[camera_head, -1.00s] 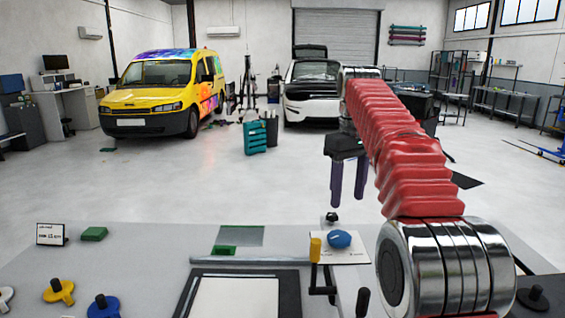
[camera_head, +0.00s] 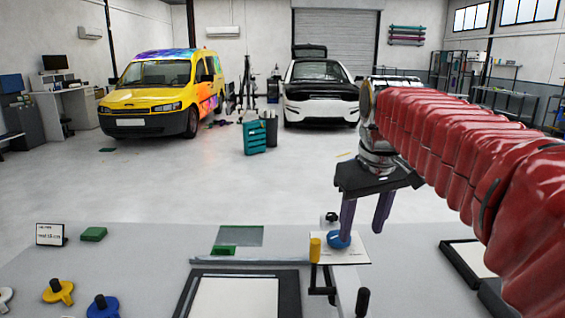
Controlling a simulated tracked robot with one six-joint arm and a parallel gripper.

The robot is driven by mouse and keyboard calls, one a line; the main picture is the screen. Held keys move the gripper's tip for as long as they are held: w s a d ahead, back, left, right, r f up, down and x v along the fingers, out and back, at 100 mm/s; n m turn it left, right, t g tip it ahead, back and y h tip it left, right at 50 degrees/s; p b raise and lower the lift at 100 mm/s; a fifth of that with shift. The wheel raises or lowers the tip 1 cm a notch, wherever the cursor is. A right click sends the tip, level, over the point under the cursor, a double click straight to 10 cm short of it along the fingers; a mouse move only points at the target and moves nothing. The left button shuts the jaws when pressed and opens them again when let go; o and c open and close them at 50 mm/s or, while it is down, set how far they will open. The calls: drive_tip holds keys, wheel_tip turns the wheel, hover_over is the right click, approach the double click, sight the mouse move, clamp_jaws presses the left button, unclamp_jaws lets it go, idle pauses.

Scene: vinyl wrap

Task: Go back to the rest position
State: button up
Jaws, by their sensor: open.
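My gripper (camera_head: 364,220) hangs at the end of my red-sleeved arm, at the right of the head view. Its two purple fingers point down and stand apart, with nothing seen between them. The left fingertip overlaps a blue rounded object (camera_head: 338,241) in the picture. That object rests on a white card (camera_head: 352,254) on the grey table. I cannot tell whether the finger touches it or is only in line with it.
A second framed panel (camera_head: 470,258) lies at right.

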drive_tip(key=s+f+m+t, duration=0.2)
drive_tip(key=s+f+m, duration=0.1)
drive_tip(key=s+f, duration=1.3)
drive_tip(key=s, duration=0.3)
drive_tip(key=shift+s+t, duration=0.2)
drive_tip(key=shift+t, duration=0.2)
